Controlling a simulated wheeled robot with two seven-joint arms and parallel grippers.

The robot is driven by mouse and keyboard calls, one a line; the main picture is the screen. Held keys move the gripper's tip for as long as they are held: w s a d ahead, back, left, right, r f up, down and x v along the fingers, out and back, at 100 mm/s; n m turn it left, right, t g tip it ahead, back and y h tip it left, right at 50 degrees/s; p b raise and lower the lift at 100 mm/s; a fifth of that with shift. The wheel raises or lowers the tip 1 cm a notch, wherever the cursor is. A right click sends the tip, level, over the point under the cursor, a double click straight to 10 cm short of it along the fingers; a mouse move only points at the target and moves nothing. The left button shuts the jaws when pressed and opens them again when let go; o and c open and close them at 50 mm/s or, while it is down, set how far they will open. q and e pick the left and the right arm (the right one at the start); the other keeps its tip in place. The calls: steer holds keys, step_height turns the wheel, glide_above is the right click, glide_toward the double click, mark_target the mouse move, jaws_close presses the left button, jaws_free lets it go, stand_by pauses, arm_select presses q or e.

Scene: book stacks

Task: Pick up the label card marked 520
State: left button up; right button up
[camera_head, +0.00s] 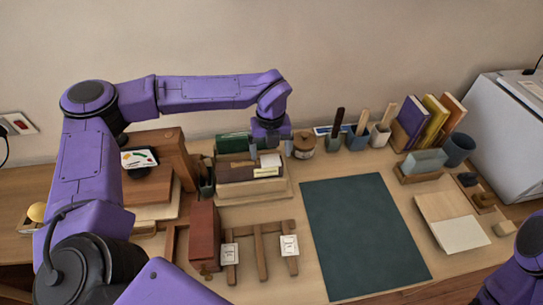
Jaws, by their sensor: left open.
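Two white label cards stand at the front of a wooden slatted rack: a left card (229,254) and a right card (289,245). Their print is too small to read, so I cannot tell which is marked 520. A pale label strip (266,172) also shows on the front of the book tray behind the rack. My left gripper (271,146) is open and points down at the back of the desk, by the book tray's right end. It is well behind both cards, and nothing shows between its fingers. My right gripper is out of view; only part of my right arm shows at bottom right.
A dark green mat (365,235) covers the middle of the desk. A red-brown box (204,237) stands left of the rack. Cups with tools, a round jar (304,145) and upright books (412,116) line the back. A grey-white machine (505,130) stands at right.

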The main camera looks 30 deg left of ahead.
arm_select(q)
steer(key=shift+w+f, duration=0.2)
steer(key=shift+f, duration=0.3)
steer(key=shift+s+a+r, duration=0.1)
steer(key=shift+s+r, duration=0.15)
steer(key=shift+s, duration=0.25)
steer(key=shift+w+f, duration=0.15)
steer(key=shift+w, duration=0.05)
steer(key=shift+c, duration=0.9)
steer(key=c, duration=1)
